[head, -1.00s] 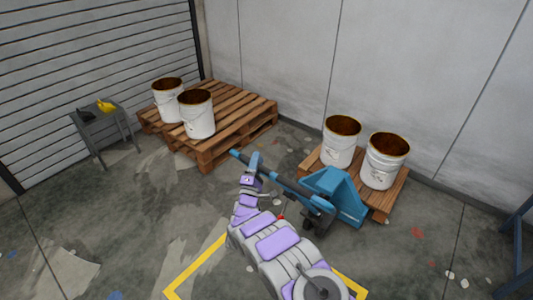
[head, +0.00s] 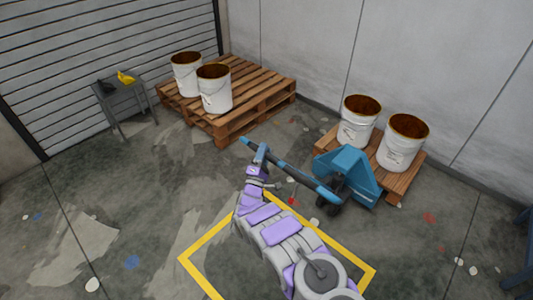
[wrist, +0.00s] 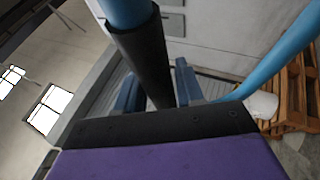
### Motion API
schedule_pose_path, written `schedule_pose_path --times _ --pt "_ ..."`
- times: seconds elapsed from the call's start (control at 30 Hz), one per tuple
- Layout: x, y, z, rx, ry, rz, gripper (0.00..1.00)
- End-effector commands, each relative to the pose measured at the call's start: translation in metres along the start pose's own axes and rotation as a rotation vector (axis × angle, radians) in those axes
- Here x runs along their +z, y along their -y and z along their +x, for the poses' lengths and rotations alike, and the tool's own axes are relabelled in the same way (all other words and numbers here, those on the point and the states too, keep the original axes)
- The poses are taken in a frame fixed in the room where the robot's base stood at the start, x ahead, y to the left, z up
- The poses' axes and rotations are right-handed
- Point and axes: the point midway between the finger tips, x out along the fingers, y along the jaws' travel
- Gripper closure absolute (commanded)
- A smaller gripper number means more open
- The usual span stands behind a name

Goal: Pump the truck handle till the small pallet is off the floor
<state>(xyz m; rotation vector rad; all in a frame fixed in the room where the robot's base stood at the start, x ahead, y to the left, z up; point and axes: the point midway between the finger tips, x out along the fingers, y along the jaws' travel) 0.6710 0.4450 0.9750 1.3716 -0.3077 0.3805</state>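The small wooden pallet (head: 411,185) is at the right in the head view, bearing two white buckets (head: 360,120) (head: 402,142). The blue pallet truck (head: 347,175) stands at its near side. Whether the pallet touches the floor is too small to tell. The truck handle (head: 300,178) slants up and left from the truck. My gripper (head: 262,156) is at the handle's upper end. In the wrist view, the dark grip (wrist: 145,55) of the handle passes between my two fingers (wrist: 158,88), close against both, and they look shut on it.
A larger pallet (head: 256,112) with two white buckets (head: 187,75) (head: 214,90) lies at the back left. A small grey table (head: 122,98) holds a yellow item (head: 126,77). Yellow floor lines (head: 200,275) surround my arm.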

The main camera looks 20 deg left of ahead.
Motion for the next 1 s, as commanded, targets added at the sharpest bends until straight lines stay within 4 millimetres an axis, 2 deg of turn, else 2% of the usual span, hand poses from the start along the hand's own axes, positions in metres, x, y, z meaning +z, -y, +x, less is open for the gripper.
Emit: schedule_pose_path --times 0.03,0.17,0.57,0.77,1.0 --pt "-0.001 0.001 0.0 -0.002 -0.002 0.001 0.58" --pt "-0.002 0.004 0.001 -0.006 -0.001 0.0 0.45" --pt "0.002 0.004 -0.003 -0.007 0.001 -0.001 0.45" --pt "0.0 0.003 -0.031 -0.009 -0.004 -0.003 0.45" --pt "-0.002 0.005 -0.086 -0.011 -0.005 -0.006 0.45"
